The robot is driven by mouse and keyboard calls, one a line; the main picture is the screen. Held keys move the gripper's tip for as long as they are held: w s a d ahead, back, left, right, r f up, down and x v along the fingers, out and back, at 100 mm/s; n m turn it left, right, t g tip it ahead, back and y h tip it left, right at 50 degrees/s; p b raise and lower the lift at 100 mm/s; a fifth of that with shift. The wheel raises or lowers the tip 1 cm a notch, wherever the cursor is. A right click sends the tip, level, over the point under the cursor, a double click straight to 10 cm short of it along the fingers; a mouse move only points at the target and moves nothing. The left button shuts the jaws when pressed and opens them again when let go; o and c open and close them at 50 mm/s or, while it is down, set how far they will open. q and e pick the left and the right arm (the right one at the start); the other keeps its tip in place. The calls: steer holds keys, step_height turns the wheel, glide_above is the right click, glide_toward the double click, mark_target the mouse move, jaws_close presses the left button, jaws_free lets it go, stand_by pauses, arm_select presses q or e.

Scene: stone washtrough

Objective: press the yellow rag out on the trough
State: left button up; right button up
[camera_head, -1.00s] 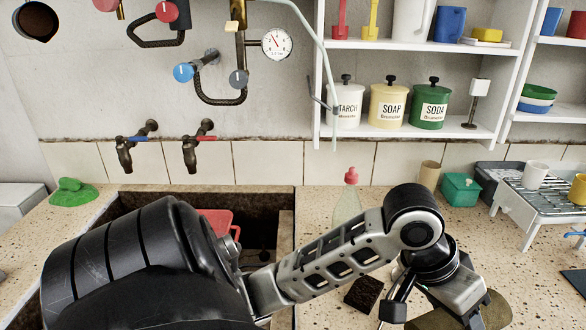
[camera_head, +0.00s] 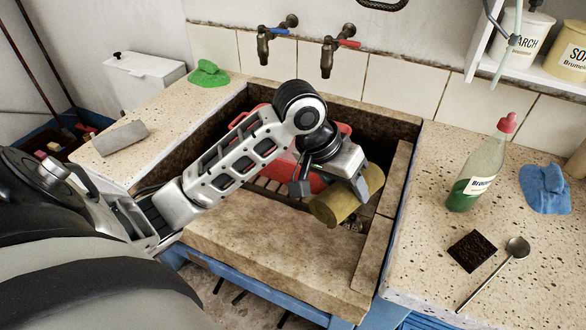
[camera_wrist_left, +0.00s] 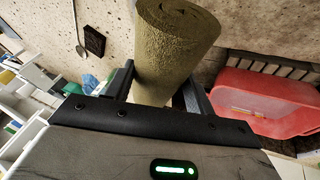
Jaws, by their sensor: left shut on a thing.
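The yellow rag (camera_head: 338,206) is a rolled, mustard-coloured bundle. My left gripper (camera_head: 352,184) is shut on it and holds it over the right part of the stone trough (camera_head: 280,246). In the left wrist view the roll (camera_wrist_left: 172,48) sits between the two fingers and sticks out beyond them. Whether the rag touches the trough's stone cannot be told. My right gripper is not in view.
A red basin (camera_head: 338,128) stands inside the trough, behind my left gripper. Two taps (camera_head: 326,58) hang above it. On the right counter are a green-liquid bottle (camera_head: 478,172), a blue cloth (camera_head: 545,188), a dark sponge (camera_head: 472,251) and a spoon (camera_head: 490,276).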

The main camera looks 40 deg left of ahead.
arm_select(q)
steer(key=w+a+f+n+g+b, duration=0.1)
steer(key=w+a+f+b, duration=0.1)
steer(key=f, duration=0.5)
steer(key=w+a+f+n+b, duration=0.1)
steer(key=w+a+f+b, duration=0.1)
steer(key=a+f, duration=0.3)
steer(key=w+a+f+n+g+b, duration=0.1)
steer(key=w+a+f+n+b, duration=0.1)
steer(key=f, duration=0.7)
steer(key=shift+a+f+g+y+b, duration=0.15)
steer(key=shift+a+f+b, duration=0.05)
steer(key=shift+a, duration=0.25)
steer(key=shift+a+f+g+y+b, duration=0.15)
steer(key=shift+a+f+b, duration=0.05)
steer(key=shift+a, duration=0.25)
steer(key=shift+s+d+f+b, duration=0.1)
steer(key=shift+s+f+b, duration=0.15)
steer(key=shift+f+b, duration=0.2)
steer(key=shift+s+f+b, duration=0.2)
steer(key=shift+f+b, duration=0.15)
steer(key=shift+f, duration=0.1)
steer(key=shift+s+f, duration=0.1)
steer(key=shift+f, duration=0.05)
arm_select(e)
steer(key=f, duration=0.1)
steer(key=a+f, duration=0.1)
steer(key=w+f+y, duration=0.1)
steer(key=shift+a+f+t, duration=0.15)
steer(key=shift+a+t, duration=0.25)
